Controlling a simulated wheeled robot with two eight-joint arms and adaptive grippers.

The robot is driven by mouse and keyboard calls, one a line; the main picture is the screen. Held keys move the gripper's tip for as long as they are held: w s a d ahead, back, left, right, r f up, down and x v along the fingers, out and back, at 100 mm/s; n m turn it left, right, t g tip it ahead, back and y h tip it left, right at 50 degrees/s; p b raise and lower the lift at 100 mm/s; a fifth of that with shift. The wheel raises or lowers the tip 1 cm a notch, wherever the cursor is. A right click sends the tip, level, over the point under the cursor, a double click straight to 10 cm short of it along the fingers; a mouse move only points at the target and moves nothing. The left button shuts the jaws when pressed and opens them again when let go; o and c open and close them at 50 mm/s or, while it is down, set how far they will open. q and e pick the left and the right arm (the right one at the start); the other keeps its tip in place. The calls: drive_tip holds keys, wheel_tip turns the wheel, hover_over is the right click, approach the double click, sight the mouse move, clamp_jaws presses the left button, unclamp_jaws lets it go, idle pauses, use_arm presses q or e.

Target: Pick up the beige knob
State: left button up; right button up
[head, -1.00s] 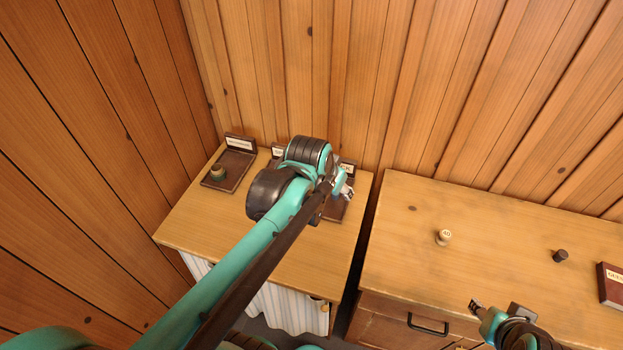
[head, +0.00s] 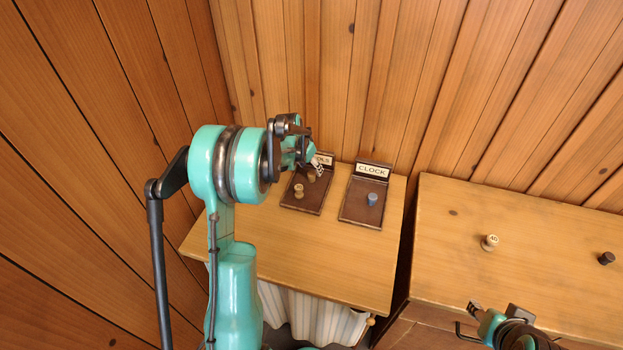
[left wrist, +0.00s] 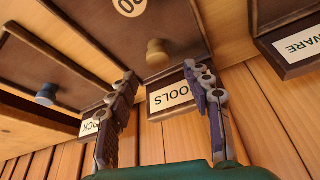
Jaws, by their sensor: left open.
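A pale beige knob (head: 490,242) marked 40 stands upright on the right wooden cabinet. Another pale knob (head: 299,191) stands on the TOOLS tray (head: 303,206); a knob top marked 20 (left wrist: 130,5) shows at the top of the left wrist view. A tan-brown knob (head: 311,175) stands behind it, and it shows between my fingers' lines in the left wrist view (left wrist: 158,52). My left gripper (head: 316,168) is open and empty above the TOOLS tray, apart from the knobs; its fingers show in the left wrist view (left wrist: 161,75). My right gripper (head: 476,308) is low at the right, its jaws unclear.
The CLOCK tray (head: 360,212) holds a blue knob (head: 372,199) right of the TOOLS tray. A dark knob (head: 606,258) stands on the right cabinet (head: 450,270). A sign ending in WARE (left wrist: 295,45) shows in the left wrist view. Wooden walls close the back and left.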

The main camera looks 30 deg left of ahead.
sight(312, 173)
use_arm(q)
drive_tip(key=x, duration=0.1)
drive_tip(key=b+x, duration=0.1)
drive_tip(key=x, duration=0.1)
drive_tip(key=b+x, duration=0.1)
drive_tip(key=x, duration=0.1)
drive_tip(key=shift+s+f, duration=0.15)
drive_tip(key=shift+s, duration=0.25)
drive_tip(key=shift+c, duration=0.6)
drive_tip(key=c, duration=0.8)
drive_tip(key=shift+r, duration=0.2)
